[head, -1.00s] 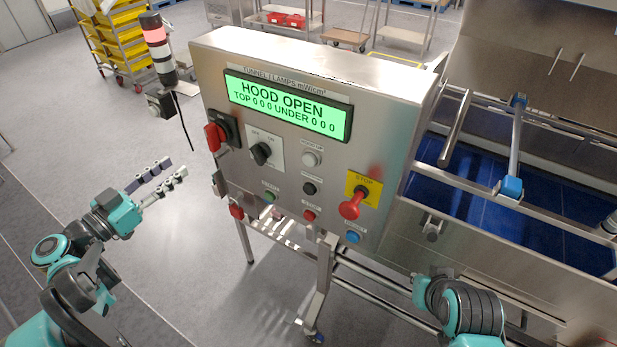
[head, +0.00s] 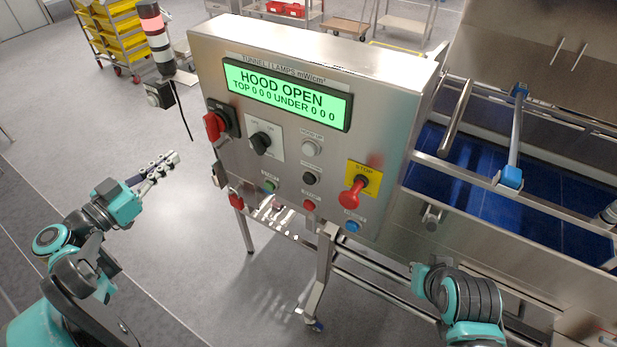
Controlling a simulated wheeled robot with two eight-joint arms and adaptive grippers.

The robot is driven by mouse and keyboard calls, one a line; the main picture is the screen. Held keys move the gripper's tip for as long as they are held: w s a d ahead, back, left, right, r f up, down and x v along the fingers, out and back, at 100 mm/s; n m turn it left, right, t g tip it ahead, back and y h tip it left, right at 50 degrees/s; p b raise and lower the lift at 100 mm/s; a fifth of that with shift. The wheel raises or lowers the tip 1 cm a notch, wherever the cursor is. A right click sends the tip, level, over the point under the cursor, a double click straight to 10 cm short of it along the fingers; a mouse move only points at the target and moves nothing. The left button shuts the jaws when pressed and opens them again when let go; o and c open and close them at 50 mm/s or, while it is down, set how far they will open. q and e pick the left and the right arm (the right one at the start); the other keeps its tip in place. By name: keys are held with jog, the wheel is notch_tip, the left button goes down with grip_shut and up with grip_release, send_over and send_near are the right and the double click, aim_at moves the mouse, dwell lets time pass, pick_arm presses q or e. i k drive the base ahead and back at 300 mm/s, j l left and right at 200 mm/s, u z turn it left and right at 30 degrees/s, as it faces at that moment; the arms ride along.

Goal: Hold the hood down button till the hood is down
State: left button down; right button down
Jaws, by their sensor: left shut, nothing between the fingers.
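The steel control panel (head: 220,75) has a green display (head: 288,98) reading HOOD OPEN. A pale grey button (head: 311,148) sits below the display, with a black button (head: 310,178) under it. Their labels are too small to read surely, so I cannot tell which is hood down. The raised steel hood (head: 520,40) stands at the upper right. My left gripper (head: 172,158) is shut and empty, left of the panel and apart from it. My right arm shows at the lower right, but its gripper is not in view.
A red STOP knob (head: 352,193) on a yellow plate, a blue button (head: 352,226), a red button (head: 309,205) and a green button (head: 270,185) share the panel. A red switch handle (head: 214,126) juts from its left side. A signal lamp post (head: 158,40) stands behind.

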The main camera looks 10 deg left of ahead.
aim_at(308, 179)
jog(key=k+l, duration=0.2)
jog(key=l, duration=0.15)
jog(key=k+l, duration=0.15)
jog(key=l, duration=0.2)
jog(key=k+l, duration=0.2)
jog(key=l, duration=0.15)
jog(key=k+l, duration=0.15)
jog(key=l, duration=0.2)
